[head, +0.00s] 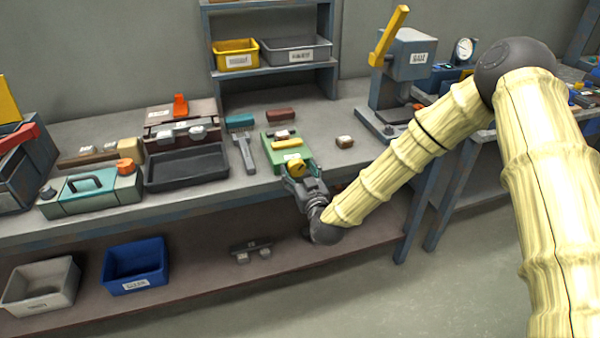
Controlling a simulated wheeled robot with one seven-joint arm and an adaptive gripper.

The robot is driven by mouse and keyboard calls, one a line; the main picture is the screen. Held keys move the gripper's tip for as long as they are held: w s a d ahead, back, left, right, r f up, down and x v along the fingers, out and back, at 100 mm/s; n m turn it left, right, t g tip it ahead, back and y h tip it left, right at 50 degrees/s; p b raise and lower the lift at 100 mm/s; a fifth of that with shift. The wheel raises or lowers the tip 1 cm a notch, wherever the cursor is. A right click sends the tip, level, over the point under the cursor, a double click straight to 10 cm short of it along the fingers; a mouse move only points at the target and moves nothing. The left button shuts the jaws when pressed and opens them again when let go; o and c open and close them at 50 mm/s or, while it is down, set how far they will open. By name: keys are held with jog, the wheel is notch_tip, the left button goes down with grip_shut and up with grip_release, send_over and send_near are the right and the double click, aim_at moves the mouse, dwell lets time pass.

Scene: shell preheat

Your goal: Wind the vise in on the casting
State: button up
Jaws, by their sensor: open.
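A green fixture (271,144), which looks like the vise, sits near the front edge of the bench, right of centre. A dark piece with a pale part (283,134) lies across its top; I cannot tell whether this is the casting or a jaw. A yellow knob or handle (295,167) is at its front end. My gripper (298,175) is open at the yellow knob, reaching in from the front. The fingers partly cover the knob, and I cannot tell whether they touch it.
A black tray (187,168) is farther left. A press (408,60) with a yellow lever stands right. A shelf unit (270,75) stands behind.

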jog(key=shift+s, duration=0.15)
jog(key=v, duration=1.1)
jog(key=shift+s+d, duration=0.2)
jog(key=shift+s, duration=0.1)
jog(key=s+d+f+g+h+p, duration=0.1)
jog(key=s+d+f+g, duration=0.15)
jog(key=s+f, duration=0.35)
jog(key=s+d+f+m+g+p, duration=0.1)
jog(key=s+d+f+g, duration=0.2)
jog(key=f, duration=0.4)
jog(key=s+d+f+g+h+p, duration=0.1)
jog(key=s+f+g, duration=0.2)
jog(key=s+f, duration=0.4)
jog(key=s+d+f+m+g+h, duration=0.1)
jog(key=s+d+f+g, duration=0.1)
jog(key=s, duration=0.5)
jog(key=s+d+f+m+g+h+p, duration=0.1)
jog(key=s+d+f+g, duration=0.1)
jog(key=s+d, duration=0.4)
jog(key=s+d+f+m+g+h, duration=0.1)
jog(key=s+d+f+g, duration=0.2)
jog(key=s, duration=0.7)
jog(key=shift+s+d+m+g+h, duration=0.2)
jog(key=shift+d+m+g+h, duration=0.1)
jog(key=shift+d+g, duration=0.5)
